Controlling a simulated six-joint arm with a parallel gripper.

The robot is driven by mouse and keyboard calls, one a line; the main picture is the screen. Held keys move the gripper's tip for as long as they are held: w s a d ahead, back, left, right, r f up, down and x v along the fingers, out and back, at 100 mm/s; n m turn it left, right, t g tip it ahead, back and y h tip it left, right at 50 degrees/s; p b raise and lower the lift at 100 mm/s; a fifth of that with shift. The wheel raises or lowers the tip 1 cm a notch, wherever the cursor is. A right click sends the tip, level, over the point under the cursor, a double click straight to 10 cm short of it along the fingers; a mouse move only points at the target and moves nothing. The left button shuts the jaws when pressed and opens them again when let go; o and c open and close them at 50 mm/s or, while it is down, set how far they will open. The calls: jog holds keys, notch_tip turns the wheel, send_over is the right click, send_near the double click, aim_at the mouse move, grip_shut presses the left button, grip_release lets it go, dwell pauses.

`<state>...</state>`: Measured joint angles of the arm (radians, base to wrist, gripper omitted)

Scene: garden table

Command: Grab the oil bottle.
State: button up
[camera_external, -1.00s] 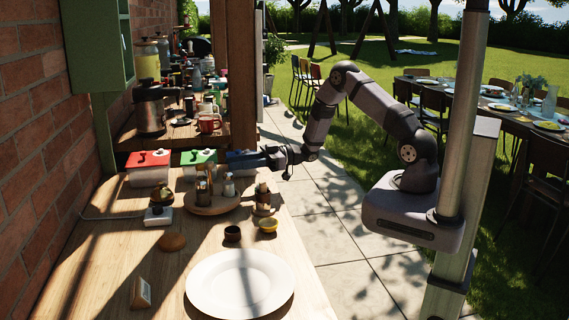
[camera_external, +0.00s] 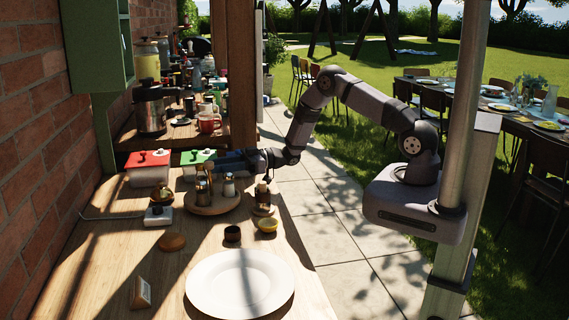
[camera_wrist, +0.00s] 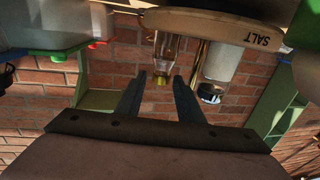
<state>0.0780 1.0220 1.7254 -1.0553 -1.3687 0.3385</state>
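In the wrist view, which looks upside down, a clear glass bottle with yellow liquid (camera_wrist: 164,47), seemingly the oil bottle, stands on a round wooden tray (camera_wrist: 215,27) marked SALT. My gripper (camera_wrist: 161,76) is open and empty, with the bottle's end showing between its two fingers; no contact is visible. A white shaker with a dark cap (camera_wrist: 217,70) is close beside the right finger. In the external view my gripper (camera_external: 238,161) reaches in from the right, behind the tray (camera_external: 213,208). The small bottles there are hard to tell apart.
Red-lidded (camera_external: 149,170) and green-lidded (camera_external: 197,159) containers stand left of and behind the tray. The brick wall (camera_external: 30,150) bounds the left.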

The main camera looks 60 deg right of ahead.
aim_at(200, 165)
jog(key=shift+p+x, duration=1.25)
jog(key=shift+x, duration=1.3)
jog(key=shift+s+a+f, duration=0.15)
jog(key=shift+f, duration=0.05)
grip_shut()
jog(key=shift+r, duration=0.3)
jog(key=shift+r+b, duration=1.3)
jog(key=shift+r, duration=3.45)
